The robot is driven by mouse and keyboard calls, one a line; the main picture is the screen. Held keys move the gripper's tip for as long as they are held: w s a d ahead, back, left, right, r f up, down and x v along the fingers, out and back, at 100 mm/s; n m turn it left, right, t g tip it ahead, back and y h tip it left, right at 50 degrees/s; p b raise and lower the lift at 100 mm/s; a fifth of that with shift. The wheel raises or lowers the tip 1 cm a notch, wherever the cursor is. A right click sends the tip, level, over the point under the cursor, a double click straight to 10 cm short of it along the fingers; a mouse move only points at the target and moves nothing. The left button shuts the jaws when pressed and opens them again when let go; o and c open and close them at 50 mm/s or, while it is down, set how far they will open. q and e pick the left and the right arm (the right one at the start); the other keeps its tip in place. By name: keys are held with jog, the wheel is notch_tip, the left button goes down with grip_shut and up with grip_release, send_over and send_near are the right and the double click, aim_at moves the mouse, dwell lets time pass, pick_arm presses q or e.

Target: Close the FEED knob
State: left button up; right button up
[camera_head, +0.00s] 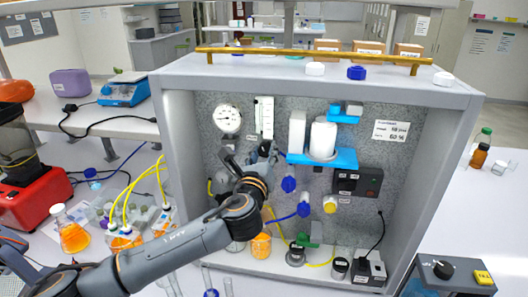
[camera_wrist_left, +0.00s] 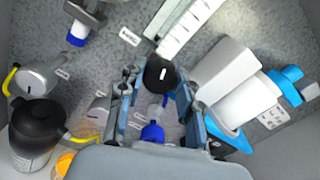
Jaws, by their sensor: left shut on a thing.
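A round black knob (camera_wrist_left: 160,73) with a short white pointer mark sits on the speckled back panel in the left wrist view. My left gripper (camera_wrist_left: 157,92) is shut on this knob, with one finger on each side of it. The white mark runs nearly upright in that view. The labels nearby are too small to read, so I cannot confirm the FEED name from them. In the head view my left gripper (camera_head: 258,160) reaches the panel below the white flow meter (camera_head: 264,117) and hides the knob. My right gripper is not in view.
The rig cabinet (camera_head: 170,140) frames the panel. A round gauge (camera_head: 228,119) is left of the flow meter. A white cylinder on a blue bracket (camera_head: 322,158) is close to the gripper's right. Blue-capped fittings (camera_head: 288,185) and glassware are below.

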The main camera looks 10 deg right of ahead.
pick_arm(q)
jog(key=m, duration=0.4)
jog(key=shift+m, duration=0.3)
dwell(0.3)
jog(key=o, duration=1.2)
jog(key=shift+c, duration=0.2)
jog(key=v, duration=1.2)
jog(key=shift+f, duration=0.15)
